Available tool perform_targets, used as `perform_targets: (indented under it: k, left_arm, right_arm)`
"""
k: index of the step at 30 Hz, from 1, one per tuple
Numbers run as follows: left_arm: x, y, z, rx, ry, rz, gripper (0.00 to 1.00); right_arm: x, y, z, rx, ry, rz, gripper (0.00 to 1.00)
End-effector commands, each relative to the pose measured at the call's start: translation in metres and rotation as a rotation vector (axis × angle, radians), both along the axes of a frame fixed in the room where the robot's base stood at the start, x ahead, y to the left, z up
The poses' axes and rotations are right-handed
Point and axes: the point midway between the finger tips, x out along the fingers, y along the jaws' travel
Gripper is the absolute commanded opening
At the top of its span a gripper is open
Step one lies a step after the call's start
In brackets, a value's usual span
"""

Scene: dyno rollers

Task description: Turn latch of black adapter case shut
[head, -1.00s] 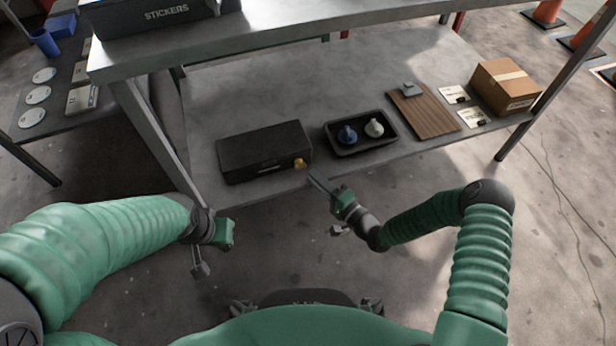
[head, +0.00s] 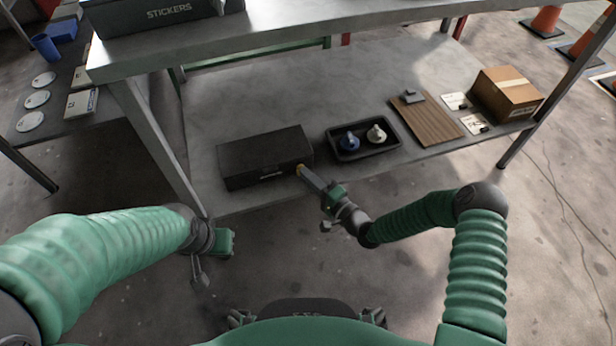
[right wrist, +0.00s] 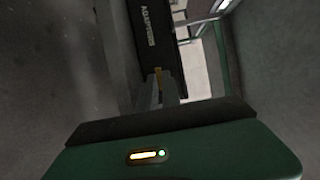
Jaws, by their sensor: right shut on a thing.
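The black adapter case (head: 262,155) sits closed on the lower shelf, left of the tray. Its label shows in the right wrist view on the case (right wrist: 145,30). The yellow latch (head: 299,169) is at the right end of the case's front face, and it also shows in the right wrist view (right wrist: 158,74). My right gripper (head: 304,172) is at the latch, its fingers shut on it and partly hiding it. My left gripper (head: 199,268) hangs low in front of the shelf, away from the case; its jaw opening is not clear.
A black tray (head: 335,157) with a blue and a white object stands right of the case. Further right are a wooden clipboard (head: 432,122), cards and a cardboard box (head: 506,92). The shelf's middle is clear.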

Motion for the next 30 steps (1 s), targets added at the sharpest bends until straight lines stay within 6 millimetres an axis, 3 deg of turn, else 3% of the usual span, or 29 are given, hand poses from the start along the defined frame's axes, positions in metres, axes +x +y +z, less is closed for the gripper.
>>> perform_targets:
  k: [11,30]
  left_arm:
    - [0.000,0.000,0.021,0.000,0.000,0.000,0.00]
    - [0.000,0.000,0.103,0.000,0.000,0.000,0.00]
  right_arm:
    - [-0.002,0.002,0.003,-0.105,-0.026,0.006,0.00]
    - [-0.005,0.005,0.008,-0.646,-0.198,0.012,0.00]
